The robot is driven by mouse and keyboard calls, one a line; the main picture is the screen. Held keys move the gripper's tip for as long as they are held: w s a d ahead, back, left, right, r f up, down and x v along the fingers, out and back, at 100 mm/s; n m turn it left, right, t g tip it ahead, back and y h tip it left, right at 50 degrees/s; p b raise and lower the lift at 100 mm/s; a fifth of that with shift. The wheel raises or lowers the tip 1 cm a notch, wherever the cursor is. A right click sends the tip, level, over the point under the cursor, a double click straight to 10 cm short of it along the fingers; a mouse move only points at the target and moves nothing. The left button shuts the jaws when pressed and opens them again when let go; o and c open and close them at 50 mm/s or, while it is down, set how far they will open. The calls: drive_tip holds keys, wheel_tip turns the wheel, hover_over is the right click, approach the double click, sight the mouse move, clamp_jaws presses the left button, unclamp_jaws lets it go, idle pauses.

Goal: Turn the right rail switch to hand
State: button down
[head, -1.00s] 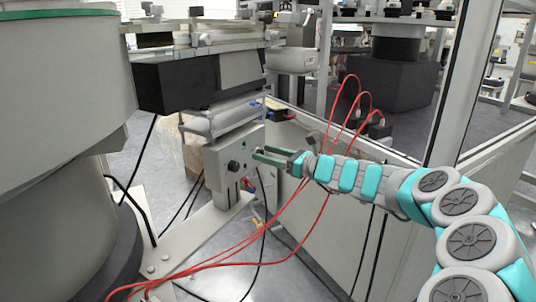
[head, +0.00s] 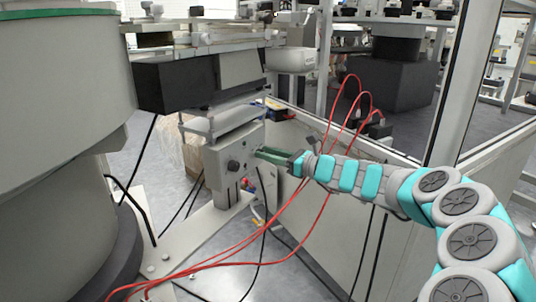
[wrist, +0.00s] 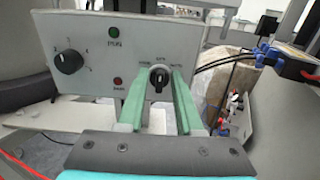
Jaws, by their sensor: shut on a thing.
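The right rail switch (wrist: 158,77) is a small black rotary knob on the grey control box (head: 229,169). Three small labels stand above it; the left one seems to read HAND and the right one AUTO. Its pale pointer mark looks roughly upright, towards the middle label. My gripper (wrist: 158,75) has its two green fingers on either side of the knob and is shut on it. In the head view my gripper (head: 259,153) reaches the box face from the right, and the switch is hidden there.
A larger black dial (wrist: 68,61), a green lamp (wrist: 114,30) and a red lamp (wrist: 117,81) sit left of the switch. Red cables (head: 290,213) loop below and behind my arm. A big grey bowl (head: 65,90) stands at the left.

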drive_tip(key=shift+n, duration=0.3)
drive_tip(key=shift+s+a+f+n+b, duration=0.1)
drive_tip(key=shift+s+n+b, duration=0.05)
drive_tip(key=shift+n+b, duration=1.85)
drive_tip(key=shift+s+f+n+b, duration=0.1)
drive_tip(key=shift+n+b, duration=1.55)
drive_tip(key=shift+n, duration=0.55)
drive_tip(key=shift+r, duration=0.1)
drive_tip(key=c, duration=0.6)
unclamp_jaws()
drive_tip(key=shift+v, duration=3.9)
